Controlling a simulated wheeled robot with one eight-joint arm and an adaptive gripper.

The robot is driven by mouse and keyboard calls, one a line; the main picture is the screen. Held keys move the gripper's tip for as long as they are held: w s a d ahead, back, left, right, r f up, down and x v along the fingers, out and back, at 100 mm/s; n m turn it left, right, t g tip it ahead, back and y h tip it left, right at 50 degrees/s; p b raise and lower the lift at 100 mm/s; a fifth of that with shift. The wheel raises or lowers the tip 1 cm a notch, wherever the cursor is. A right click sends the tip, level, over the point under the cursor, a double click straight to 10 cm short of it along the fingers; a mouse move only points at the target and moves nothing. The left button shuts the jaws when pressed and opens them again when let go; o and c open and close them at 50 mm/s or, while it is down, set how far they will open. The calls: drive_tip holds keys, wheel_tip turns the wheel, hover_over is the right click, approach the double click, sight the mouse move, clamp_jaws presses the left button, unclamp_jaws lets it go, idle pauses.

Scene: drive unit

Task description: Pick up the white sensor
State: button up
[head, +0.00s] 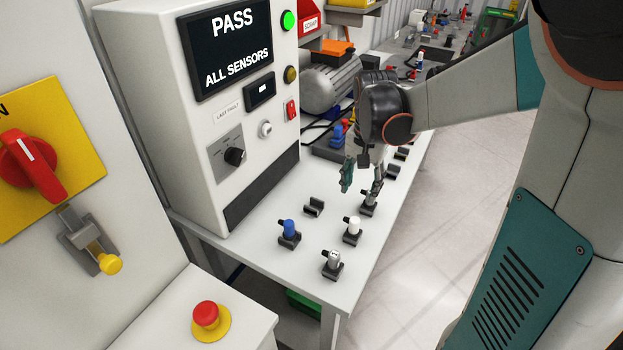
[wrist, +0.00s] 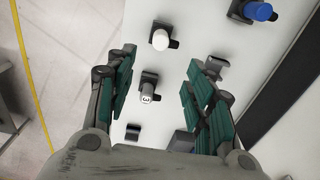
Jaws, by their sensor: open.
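The white sensor (head: 354,224) stands upright in a black holder on the white bench, in front of my gripper in the head view. In the wrist view the white sensor (wrist: 160,40) is beyond the fingertips, towards the top. My gripper (head: 361,188) is open and empty above the bench. In the wrist view my gripper (wrist: 159,75) has its green-padded fingers wide apart, with a grey-white marked sensor (wrist: 146,98) seen between them. I cannot tell the height gap to that sensor.
A blue sensor (head: 290,229) and a silver sensor (head: 333,259) stand in holders near the white one. An empty holder (head: 314,207) is behind. The test cabinet (head: 222,110) flanks the left side. Floor (head: 450,210) lies open to the right.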

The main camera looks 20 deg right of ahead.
sight(355, 220)
wheel_tip(355, 220, down, 9)
drive_tip(key=shift+d+r+b, duration=0.15)
drive_tip(key=shift+b, duration=1.1)
drive_tip(key=shift+a+f+b, duration=0.15)
drive_tip(key=shift+f+b, duration=0.45)
drive_tip(key=shift+f, duration=0.75)
drive_tip(key=shift+a+f+b, duration=0.1)
drive_tip(key=shift+f+b, duration=0.45)
drive_tip(key=shift+f, duration=0.8)
clamp_jaws()
